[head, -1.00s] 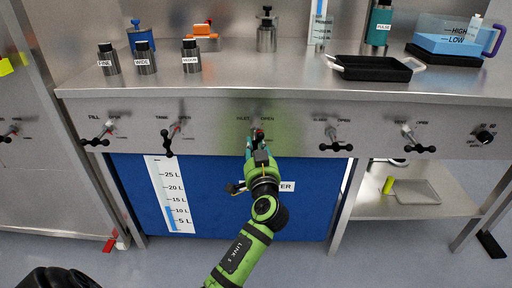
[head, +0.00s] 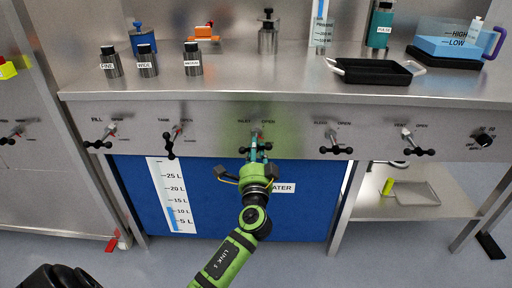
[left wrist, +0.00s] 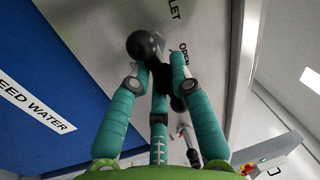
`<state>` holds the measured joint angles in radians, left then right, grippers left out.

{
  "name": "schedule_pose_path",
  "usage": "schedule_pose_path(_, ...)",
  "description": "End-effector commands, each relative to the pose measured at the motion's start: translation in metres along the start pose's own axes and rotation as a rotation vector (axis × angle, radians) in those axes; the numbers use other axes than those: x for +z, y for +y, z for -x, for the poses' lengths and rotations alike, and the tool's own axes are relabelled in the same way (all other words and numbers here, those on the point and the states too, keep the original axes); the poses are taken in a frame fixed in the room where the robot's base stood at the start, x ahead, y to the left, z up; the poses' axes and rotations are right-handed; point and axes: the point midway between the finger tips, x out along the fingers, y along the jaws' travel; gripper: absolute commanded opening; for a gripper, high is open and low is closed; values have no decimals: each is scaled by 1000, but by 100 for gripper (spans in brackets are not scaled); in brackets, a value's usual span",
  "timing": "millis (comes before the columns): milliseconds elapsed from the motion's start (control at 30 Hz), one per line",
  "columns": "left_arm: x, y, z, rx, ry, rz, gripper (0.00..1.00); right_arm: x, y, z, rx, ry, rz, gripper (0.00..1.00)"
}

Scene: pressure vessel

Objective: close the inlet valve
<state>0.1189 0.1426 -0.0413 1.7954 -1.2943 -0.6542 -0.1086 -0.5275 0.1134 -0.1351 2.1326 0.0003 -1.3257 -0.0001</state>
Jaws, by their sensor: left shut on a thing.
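The inlet valve (head: 258,134) is on the steel front panel, under the INLET and OPEN labels, with a black-ended handle. My left gripper (head: 257,153) is at this handle, with its teal fingers pointing up at the panel. In the left wrist view the fingers (left wrist: 157,75) are closed around the handle, and a black ball end (left wrist: 144,45) sticks out past them. The fingers hide part of the handle, so I cannot tell its exact angle. My right gripper is not in view.
Other valves, such as the tank valve (head: 170,142) and bleed valve (head: 335,145), flank the inlet valve. A blue tank (head: 215,212) with a litre scale is below. Bottles and a black tray (head: 372,72) stand on the bench above.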

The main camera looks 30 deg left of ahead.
Motion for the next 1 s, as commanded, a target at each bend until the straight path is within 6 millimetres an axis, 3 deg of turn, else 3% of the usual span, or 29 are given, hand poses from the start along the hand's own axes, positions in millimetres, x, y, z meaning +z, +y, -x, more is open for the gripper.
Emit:
schedule_pose_path(400,1,-2,-1,-2,31,-159,0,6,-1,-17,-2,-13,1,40)
schedule_pose_path(900,1,-1,-1,-3,33,-173,0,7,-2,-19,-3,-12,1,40)
schedule_pose_path(933,1,-1,-1,-3,33,-172,33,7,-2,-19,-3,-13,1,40)
schedule_pose_path(967,1,-1,-1,-3,33,-172,45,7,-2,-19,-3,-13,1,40)
schedule_pose_path(1000,1,-1,-1,-3,33,-172,45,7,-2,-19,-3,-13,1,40)
